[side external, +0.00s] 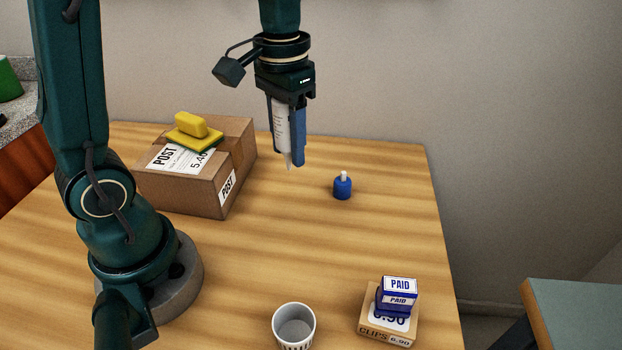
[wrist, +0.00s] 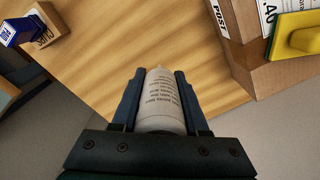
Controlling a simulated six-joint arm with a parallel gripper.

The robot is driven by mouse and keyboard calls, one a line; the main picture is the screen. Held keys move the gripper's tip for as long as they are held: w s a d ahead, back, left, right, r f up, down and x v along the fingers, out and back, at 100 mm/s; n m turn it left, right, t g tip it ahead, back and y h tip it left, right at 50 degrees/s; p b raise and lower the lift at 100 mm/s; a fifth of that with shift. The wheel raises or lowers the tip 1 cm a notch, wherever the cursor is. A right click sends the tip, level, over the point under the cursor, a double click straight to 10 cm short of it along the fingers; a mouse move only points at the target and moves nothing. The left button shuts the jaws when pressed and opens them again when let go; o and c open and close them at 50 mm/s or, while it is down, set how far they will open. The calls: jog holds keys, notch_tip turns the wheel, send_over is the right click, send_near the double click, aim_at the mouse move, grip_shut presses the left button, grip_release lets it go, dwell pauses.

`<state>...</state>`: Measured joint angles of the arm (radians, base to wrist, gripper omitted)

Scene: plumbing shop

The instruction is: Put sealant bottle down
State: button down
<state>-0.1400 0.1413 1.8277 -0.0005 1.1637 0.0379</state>
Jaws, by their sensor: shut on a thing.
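The sealant bottle (side external: 280,130) is white with small dark print and a narrow nozzle. It hangs nozzle down in the side external view, above the table beside the cardboard box. My gripper (side external: 287,135) is shut on it, with a blue finger on its right side. In the wrist view the bottle (wrist: 160,100) sits between the two blue fingers of my gripper (wrist: 158,100). The bottle's upper end is hidden by the gripper. The nozzle tip appears clear of the tabletop (side external: 300,240).
A small blue bottle (side external: 342,188) stands to the right. A white cup (side external: 294,325) and a CLIPS box (side external: 375,328) with a blue PAID stamp box (side external: 398,290) are at the front. Mid-table is clear.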

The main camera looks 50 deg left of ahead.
jog(key=shift+s+a+f, duration=0.1)
jog(key=shift+s+f, duration=0.1)
jog(key=shift+f, duration=0.1)
jog(key=w+a+f+n, duration=0.1)
jog(key=w+a+f, duration=0.2)
jog(key=w+a, duration=0.85)
jog(key=f, duration=0.4)
jog(key=a+f, duration=0.1)
jog(key=f, duration=0.1)
jog(key=shift+s+f, duration=0.25)
jog(key=shift+w+a+f, duration=0.1)
jog(key=shift+w+f, duration=0.05)
jog(key=shift+f, duration=0.1)
jog(key=shift+c, duration=2.1)
grip_release()
jog(key=shift+f, duration=0.1)
